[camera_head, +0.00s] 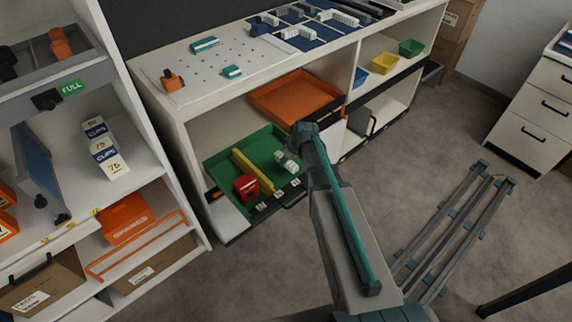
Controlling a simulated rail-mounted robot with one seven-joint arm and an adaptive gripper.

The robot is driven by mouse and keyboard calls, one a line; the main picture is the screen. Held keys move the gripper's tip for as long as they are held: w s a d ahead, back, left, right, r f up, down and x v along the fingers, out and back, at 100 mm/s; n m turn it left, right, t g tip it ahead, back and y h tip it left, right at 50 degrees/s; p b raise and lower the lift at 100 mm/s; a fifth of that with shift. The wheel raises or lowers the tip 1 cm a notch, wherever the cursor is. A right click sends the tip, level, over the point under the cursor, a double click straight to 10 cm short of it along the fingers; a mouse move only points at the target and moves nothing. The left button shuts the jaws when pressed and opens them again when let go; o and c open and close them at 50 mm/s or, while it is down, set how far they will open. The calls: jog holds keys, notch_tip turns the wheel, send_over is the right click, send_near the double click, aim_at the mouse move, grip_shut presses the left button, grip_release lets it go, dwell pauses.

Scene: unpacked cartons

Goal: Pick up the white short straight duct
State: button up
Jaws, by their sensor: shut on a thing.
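My arm reaches up from the bottom of the head view to the green tray on the lower shelf. My gripper (298,141) is at its far end, over the right part of the tray; its fingers are small and partly hidden by the arm. A small white piece with darker marks (284,161) is right beside the arm's end, and it appears to be the white duct in the jaws. Its exact shape, and whether it touches the tray floor, cannot be told. The green tray (222,168) also holds a red block (246,187) and a yellow divider (252,170).
An orange tray (296,97) sits behind the green one. The worktop above has a pegboard (218,72) and white slotted pieces (298,33). Shelving with cartons (104,149) stands at left. A grey rail frame (455,228) is on the floor at right.

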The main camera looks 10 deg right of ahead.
jog(key=s+r, duration=0.1)
jog(key=r, duration=0.1)
jog(key=s+d+r, duration=0.1)
jog(key=s, duration=0.1)
jog(key=s+r, duration=0.2)
jog(key=shift+d+r, duration=0.3)
jog(key=shift+d, duration=0.05)
jog(key=s+d+r, duration=0.3)
jog(key=s, duration=0.4)
jog(key=shift+s+r+b, duration=0.25)
jog(key=shift+s+b, duration=0.1)
jog(key=shift+s, duration=0.05)
